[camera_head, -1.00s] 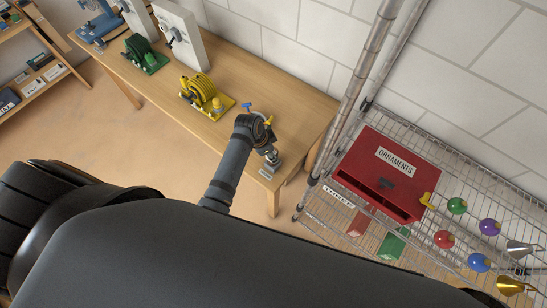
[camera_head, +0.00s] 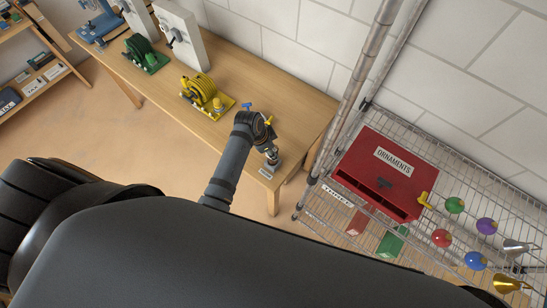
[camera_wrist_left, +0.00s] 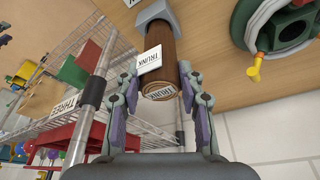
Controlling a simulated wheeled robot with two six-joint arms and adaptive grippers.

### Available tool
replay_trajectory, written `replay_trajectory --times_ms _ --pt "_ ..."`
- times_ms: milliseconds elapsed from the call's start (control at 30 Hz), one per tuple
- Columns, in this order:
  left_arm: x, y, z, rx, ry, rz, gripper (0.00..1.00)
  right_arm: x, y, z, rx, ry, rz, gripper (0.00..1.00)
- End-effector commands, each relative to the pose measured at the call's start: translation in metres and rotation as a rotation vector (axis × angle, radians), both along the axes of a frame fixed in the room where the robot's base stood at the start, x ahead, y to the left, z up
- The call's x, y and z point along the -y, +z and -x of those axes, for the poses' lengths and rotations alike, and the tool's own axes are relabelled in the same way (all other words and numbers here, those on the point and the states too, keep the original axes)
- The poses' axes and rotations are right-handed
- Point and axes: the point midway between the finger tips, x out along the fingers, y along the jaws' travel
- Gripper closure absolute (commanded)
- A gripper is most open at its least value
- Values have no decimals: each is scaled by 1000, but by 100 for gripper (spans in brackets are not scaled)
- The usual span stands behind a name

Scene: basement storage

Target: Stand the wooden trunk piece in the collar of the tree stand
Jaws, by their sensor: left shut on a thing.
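The wooden trunk piece (camera_wrist_left: 180,45), a brown round post with white TRUNK labels, shows in the left wrist view. Its far end meets a grey block-shaped holder (camera_wrist_left: 154,14); how deep it sits is hidden. My left gripper (camera_wrist_left: 161,80) is shut on the trunk piece, one finger on each side. In the head view my left gripper (camera_head: 268,143) is at the right end of the workbench, above the grey holder (camera_head: 273,164). The tree stand (camera_wrist_left: 265,28), a green ring with a yellow screw, is beside the trunk piece, apart from it. In the head view my gripper mostly hides it. My right gripper is not in view.
The workbench (camera_head: 170,88) also carries a yellow reel (camera_head: 203,92) and a green reel (camera_head: 143,52). A wire shelf with a red ORNAMENTS box (camera_head: 360,180) and several coloured balls stands right of the bench. A white wall is behind.

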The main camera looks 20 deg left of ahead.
Motion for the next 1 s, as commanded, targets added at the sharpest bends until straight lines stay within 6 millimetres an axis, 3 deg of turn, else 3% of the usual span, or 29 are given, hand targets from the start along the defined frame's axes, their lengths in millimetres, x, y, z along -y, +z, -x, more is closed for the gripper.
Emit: replay_trajectory --times_ms 600,1000 --pt "0 36 0 0 0 0 99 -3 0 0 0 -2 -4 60" --pt "0 39 0 0 0 0 99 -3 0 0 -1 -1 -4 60"
